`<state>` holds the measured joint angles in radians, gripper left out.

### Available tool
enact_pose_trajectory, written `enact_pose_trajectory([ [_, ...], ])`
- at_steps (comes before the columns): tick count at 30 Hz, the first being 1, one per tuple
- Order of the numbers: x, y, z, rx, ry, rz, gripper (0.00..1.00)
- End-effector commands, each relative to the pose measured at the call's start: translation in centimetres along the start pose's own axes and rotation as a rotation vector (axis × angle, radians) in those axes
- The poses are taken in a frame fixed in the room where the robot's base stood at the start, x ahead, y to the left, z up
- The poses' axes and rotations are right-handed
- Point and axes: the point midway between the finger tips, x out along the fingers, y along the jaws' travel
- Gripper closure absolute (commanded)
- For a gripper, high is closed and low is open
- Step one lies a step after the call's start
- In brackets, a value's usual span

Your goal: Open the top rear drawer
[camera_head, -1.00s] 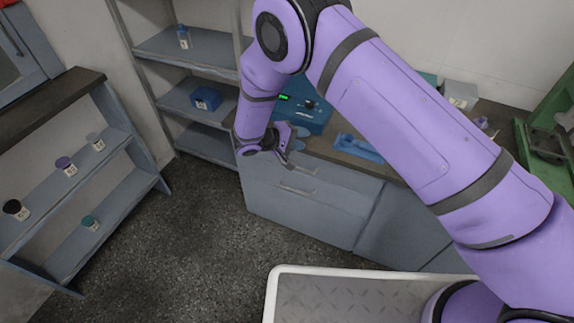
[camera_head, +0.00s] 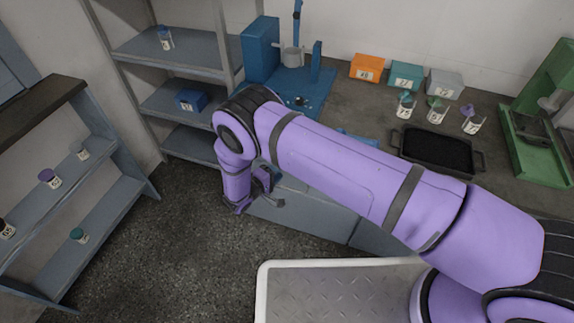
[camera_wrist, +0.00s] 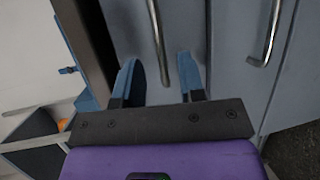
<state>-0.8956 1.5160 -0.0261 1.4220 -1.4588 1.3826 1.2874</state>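The grey-blue drawer cabinet (camera_head: 310,216) stands under the worktop, and my arm hides much of its front in the head view. In the wrist view the top drawer front (camera_wrist: 185,25) lies beside the dark worktop edge (camera_wrist: 88,40). Its metal bar handle (camera_wrist: 156,35) runs toward the space between my fingers. My gripper (camera_wrist: 160,77) is open, with one blue finger on each side of the handle's line; contact cannot be told. A second handle (camera_wrist: 266,35) is on the drawer front to the right. In the head view my gripper (camera_head: 268,190) is at the cabinet's left end.
On the worktop (camera_head: 345,105) stand a blue machine (camera_head: 262,50), a black tray (camera_head: 436,150), small boxes, labelled containers and a green press (camera_head: 540,140). Grey shelves (camera_head: 185,60) and a low shelf unit (camera_head: 70,180) stand left. The floor between is clear.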

Motion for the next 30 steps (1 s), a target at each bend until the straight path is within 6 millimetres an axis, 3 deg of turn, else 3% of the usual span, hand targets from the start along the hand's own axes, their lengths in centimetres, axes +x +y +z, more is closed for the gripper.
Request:
enact_pose_trajectory([
  [3,2.2,0.0,0.0,0.001,-0.003,-0.001,0.63],
  [10,4.9,0.0,0.1,-0.001,-0.002,0.000,0.63],
  [23,5.7,0.0,0.0,-0.001,0.000,0.000,0.63],
  [27,5.7,0.0,0.0,-0.001,0.000,0.000,0.96],
  [30,5.7,0.0,0.0,-0.001,0.000,0.000,1.00],
])
